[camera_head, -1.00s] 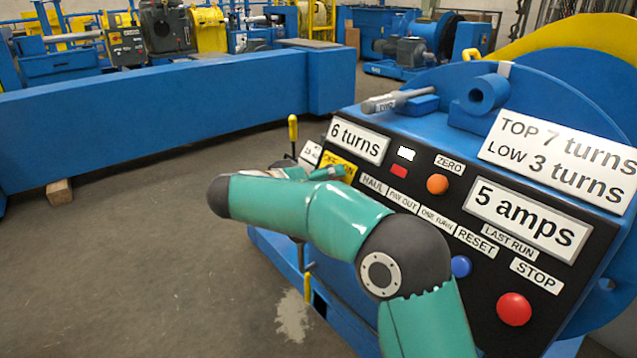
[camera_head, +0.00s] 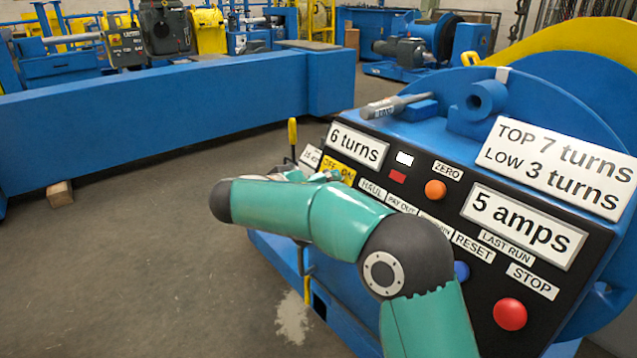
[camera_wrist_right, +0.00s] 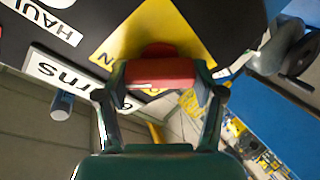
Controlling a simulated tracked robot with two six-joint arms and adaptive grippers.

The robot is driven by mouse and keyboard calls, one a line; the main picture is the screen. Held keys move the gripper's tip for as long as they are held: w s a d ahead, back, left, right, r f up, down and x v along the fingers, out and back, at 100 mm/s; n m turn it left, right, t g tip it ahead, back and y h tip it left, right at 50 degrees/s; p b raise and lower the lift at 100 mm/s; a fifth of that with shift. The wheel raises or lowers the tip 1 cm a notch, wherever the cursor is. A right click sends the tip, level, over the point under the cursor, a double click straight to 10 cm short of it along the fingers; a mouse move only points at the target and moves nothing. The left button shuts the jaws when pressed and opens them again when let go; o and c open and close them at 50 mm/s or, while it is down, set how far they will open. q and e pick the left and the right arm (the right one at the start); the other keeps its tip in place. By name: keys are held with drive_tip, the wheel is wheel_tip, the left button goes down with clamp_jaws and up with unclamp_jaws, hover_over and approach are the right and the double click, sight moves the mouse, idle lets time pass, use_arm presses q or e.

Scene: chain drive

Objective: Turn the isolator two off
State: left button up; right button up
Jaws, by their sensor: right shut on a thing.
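The black control panel (camera_head: 405,190) has a yellow plate (camera_head: 338,169) with OFF and ON lettering at its left end. In the right wrist view the yellow plate (camera_wrist_right: 155,35) lies behind a red handle (camera_wrist_right: 160,74). My right gripper (camera_wrist_right: 160,76) is shut on this red handle, one finger at each end. In the head view my right gripper (camera_head: 322,177) is at the yellow plate, mostly hidden behind my own teal arm, and the handle cannot be seen. No label naming isolator two is readable. My left gripper is not in view.
The panel carries an orange button (camera_head: 435,190), a red button (camera_head: 509,314) and a blue button (camera_head: 461,271), partly behind my arm. A yellow-topped lever (camera_head: 292,134) stands left of the panel. A long blue beam (camera_head: 150,120) lies behind; the floor between is open.

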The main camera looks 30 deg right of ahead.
drive_tip(key=shift+r+n+y+p, duration=0.2)
drive_tip(key=shift+n+y+p, duration=0.1)
drive_tip(key=shift+n+p, duration=0.45)
drive_tip(key=n+y+p, duration=0.1)
drive_tip(key=n+p, duration=0.5)
drive_tip(key=p, duration=0.1)
drive_tip(key=n+y+p, duration=0.1)
drive_tip(key=n+p, duration=0.5)
drive_tip(key=p, duration=0.1)
drive_tip(key=shift+a+f+n+y, duration=0.1)
drive_tip(key=shift+f+n+y, duration=0.1)
drive_tip(key=shift+n+y, duration=0.1)
drive_tip(key=shift+f+n+g+p, duration=0.15)
drive_tip(key=shift+n+g+p, duration=0.25)
drive_tip(key=shift+n+p, duration=0.5)
drive_tip(key=shift+a+f+n+p, duration=0.1)
drive_tip(key=shift+f+n+p, duration=0.1)
drive_tip(key=shift+n+p, duration=0.25)
drive_tip(key=o, duration=1.1)
drive_tip(key=shift+f, duration=0.1)
drive_tip(key=shift+o, duration=0.2)
drive_tip(key=shift+r, duration=0.2)
